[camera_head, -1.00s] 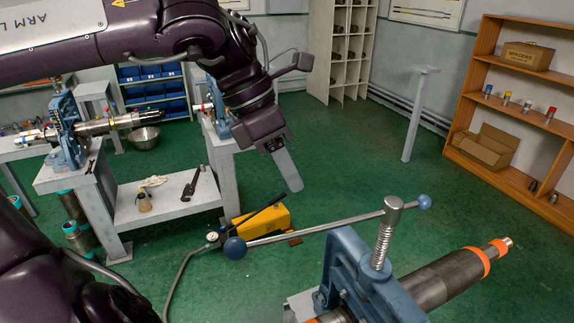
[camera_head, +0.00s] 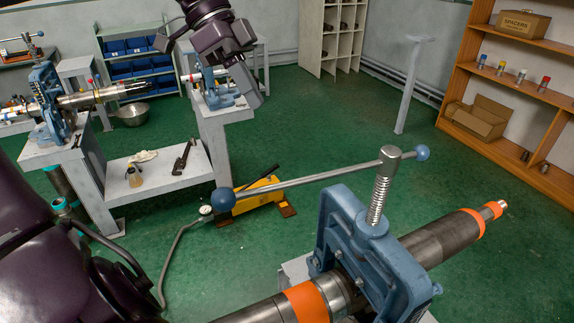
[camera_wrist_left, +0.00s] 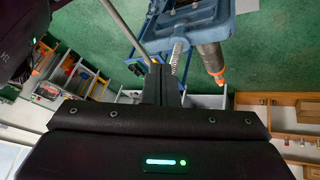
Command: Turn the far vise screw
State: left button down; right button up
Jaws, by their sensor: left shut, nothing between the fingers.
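The nearest vise (camera_head: 375,245) is blue and clamps a dark pipe (camera_head: 440,240) with orange bands. Its upright threaded screw (camera_head: 377,203) carries a steel cross handle (camera_head: 310,178) with a blue ball at each end. The vise (camera_wrist_left: 195,20) and its screw (camera_wrist_left: 178,58) also show in the left wrist view, partly behind my fingers. My left gripper (camera_head: 253,101) is shut and empty, beyond and above the handle in the head view, apart from it. In the left wrist view its fingers (camera_wrist_left: 160,70) are together. My right gripper is not visible.
A bench at the left holds another blue vise (camera_head: 48,100) with a pipe. A yellow pump (camera_head: 255,192) with a hose lies on the green floor. A wooden shelf (camera_head: 475,140) stands right.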

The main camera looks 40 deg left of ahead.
pick_arm(q)
jog(key=d+f+n+p, duration=0.2)
jog(key=d+f+n, duration=0.2)
jog(key=d+f, duration=0.4)
jog(key=shift+s+f, duration=0.4)
jog(key=shift+d, duration=0.1)
dwell(0.4)
